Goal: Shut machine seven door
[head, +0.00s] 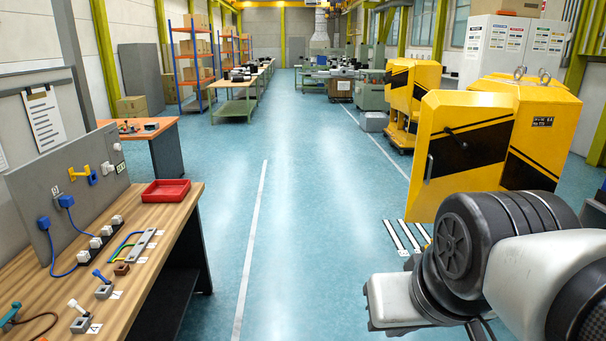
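A yellow machine cabinet (542,124) with a black stripe stands at the right in the head view. A yellow door (478,112) with a black diagonal stripe stands out at an angle at its left side and looks open. My gripper is not in view; only links of my arm show at the lower right, in front of the cabinet's base.
A second yellow-and-black machine (410,92) stands farther back. A wooden bench (150,243) with a red tray (166,191), switches and cables runs along the left. The blue floor (310,230) between is clear. A white cabinet (500,48) stands behind the near machine.

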